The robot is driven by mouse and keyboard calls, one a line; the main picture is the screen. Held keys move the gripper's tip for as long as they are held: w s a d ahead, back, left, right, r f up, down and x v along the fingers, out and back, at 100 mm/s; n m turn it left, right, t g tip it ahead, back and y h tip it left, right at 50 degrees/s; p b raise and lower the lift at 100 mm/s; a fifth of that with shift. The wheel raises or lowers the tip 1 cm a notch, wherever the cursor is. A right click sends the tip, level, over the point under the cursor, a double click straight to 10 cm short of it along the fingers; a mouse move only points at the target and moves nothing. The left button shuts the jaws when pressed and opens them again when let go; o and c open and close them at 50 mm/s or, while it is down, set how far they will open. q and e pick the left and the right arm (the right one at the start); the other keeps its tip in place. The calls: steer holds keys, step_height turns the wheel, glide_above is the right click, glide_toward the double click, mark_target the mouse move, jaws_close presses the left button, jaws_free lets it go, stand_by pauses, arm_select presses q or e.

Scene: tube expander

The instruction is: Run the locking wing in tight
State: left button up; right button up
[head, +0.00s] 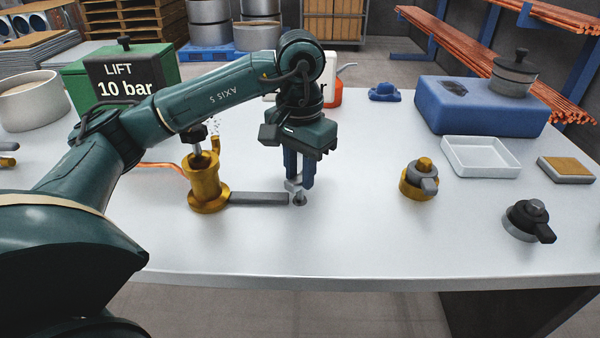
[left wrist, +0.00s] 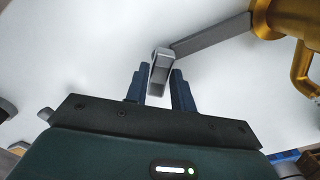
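The locking wing (head: 293,186) is a small grey piece on a round grey stub (head: 300,200) at the right end of a flat grey bar (head: 258,198). The bar runs from the foot of a brass cylinder (head: 207,180). My left gripper (head: 300,183) points down over the wing, its two blue fingers on either side of it. In the left wrist view the wing (left wrist: 160,70) stands between the fingertips (left wrist: 160,82). The gaps are too small to tell whether both fingers press on it. My right gripper is not in view.
Right of the gripper are a brass fitting with a grey lever (head: 418,182), a black-handled fitting (head: 528,220), a white tray (head: 480,157) and a blue block (head: 480,108). A green box (head: 77,78) stands behind my arm. The table front is clear.

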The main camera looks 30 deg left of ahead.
mark_target(300, 174)
arm_select(q)
steer(key=o, duration=0.3)
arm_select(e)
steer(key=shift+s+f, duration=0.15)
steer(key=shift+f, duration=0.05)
arm_select(q)
steer(key=shift+o, duration=0.2)
steer(key=shift+r+p, duration=1.1)
steer(key=shift+r, duration=0.7)
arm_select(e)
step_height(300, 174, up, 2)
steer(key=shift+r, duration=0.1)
arm_select(q)
steer(key=n, duration=1)
steer(key=shift+n, duration=0.3)
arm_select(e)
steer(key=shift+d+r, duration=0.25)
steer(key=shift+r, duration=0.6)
